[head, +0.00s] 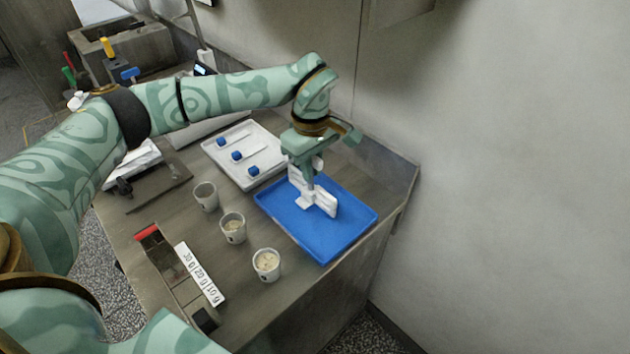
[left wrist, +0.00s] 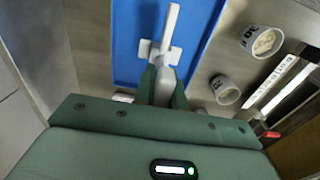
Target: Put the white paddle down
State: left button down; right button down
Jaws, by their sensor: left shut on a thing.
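The white paddle (head: 323,201) is over the blue tray (head: 349,224) at the right of the table. My left gripper (head: 309,184) is shut on the paddle from above. In the left wrist view the paddle (left wrist: 171,28) reaches away from my gripper (left wrist: 160,85) over the blue tray (left wrist: 140,30). The paddle's lower end is at or just above the tray floor; I cannot tell whether it touches. My right gripper is not in view.
Three cups (head: 267,264) stand left of the blue tray. A numbered white strip (head: 201,273) lies near the front. The wall is close on the right. The blue tray's front half is clear.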

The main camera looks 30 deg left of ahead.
pick_arm(q)
jog(key=f, duration=0.4)
jog(key=shift+d+b, duration=0.35)
jog(key=shift+b, duration=0.05)
jog(key=c, duration=1.5)
grip_release()
jog(key=shift+o, duration=0.2)
notch_tip(320, 180, up, 12)
jog(key=shift+r+p, duration=0.1)
jog(key=shift+p, duration=1.05)
